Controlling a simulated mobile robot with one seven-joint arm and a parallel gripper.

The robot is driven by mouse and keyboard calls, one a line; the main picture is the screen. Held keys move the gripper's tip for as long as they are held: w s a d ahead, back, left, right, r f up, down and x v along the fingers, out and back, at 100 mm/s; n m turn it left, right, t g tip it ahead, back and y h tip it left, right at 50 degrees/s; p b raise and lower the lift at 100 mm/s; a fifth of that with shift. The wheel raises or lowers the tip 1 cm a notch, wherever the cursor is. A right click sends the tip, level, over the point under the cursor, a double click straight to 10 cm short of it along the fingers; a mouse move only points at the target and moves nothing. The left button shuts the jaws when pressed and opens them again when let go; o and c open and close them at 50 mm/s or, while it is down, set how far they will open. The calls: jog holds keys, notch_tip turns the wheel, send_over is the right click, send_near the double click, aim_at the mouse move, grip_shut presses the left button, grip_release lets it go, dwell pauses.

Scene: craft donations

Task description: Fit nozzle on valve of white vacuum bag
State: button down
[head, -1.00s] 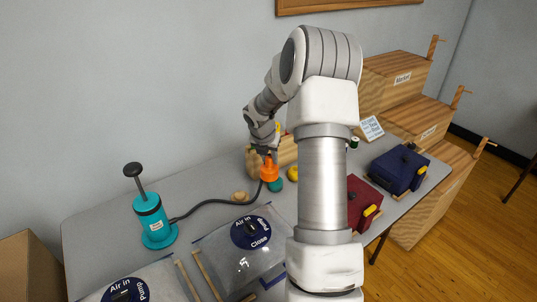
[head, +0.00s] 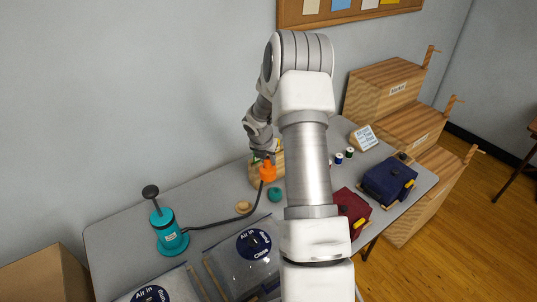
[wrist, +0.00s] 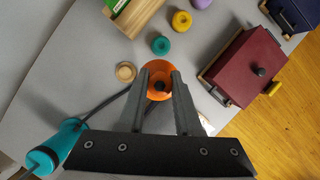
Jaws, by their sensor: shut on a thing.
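My gripper (wrist: 160,72) is shut on the orange nozzle (wrist: 157,82), which also shows in the head view (head: 267,173). The nozzle is held above the grey table, apart from the bags. A dark hose (head: 215,222) joins it to the teal hand pump (head: 170,241) at the left. Two vacuum bags lie at the table's front: a middle one (head: 225,262) and a front-left one, cut off below. Each has a dark blue round valve label, the middle one's (head: 253,244) reading "Air in" and "Close". I cannot tell which bag is the white one. Neither valve shows clearly in the wrist view.
A maroon box (wrist: 243,62) and a navy box (head: 388,180) stand to the right. Stepped wooden crates (head: 385,95) stand beyond the table.

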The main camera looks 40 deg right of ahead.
jog(key=shift+r+p, duration=0.65)
jog(key=shift+p, duration=0.1)
jog(key=shift+a, duration=0.1)
jog(key=shift+s+a, duration=0.1)
jog(key=shift+a, duration=0.35)
jog(key=s+a+b, duration=0.5)
jog(key=a, duration=1.2)
jog(key=s+a+b, duration=0.5)
jog(key=a, duration=1.1)
jog(key=s+a+b, duration=0.5)
jog(key=a, duration=1.2)
jog(key=shift+s+a+f+b, duration=0.1)
jog(key=shift+f+b, duration=1.75)
jog(key=shift+f, duration=0.95)
jog(key=shift+f+b, duration=1.4)
jog(key=shift+f, duration=0.7)
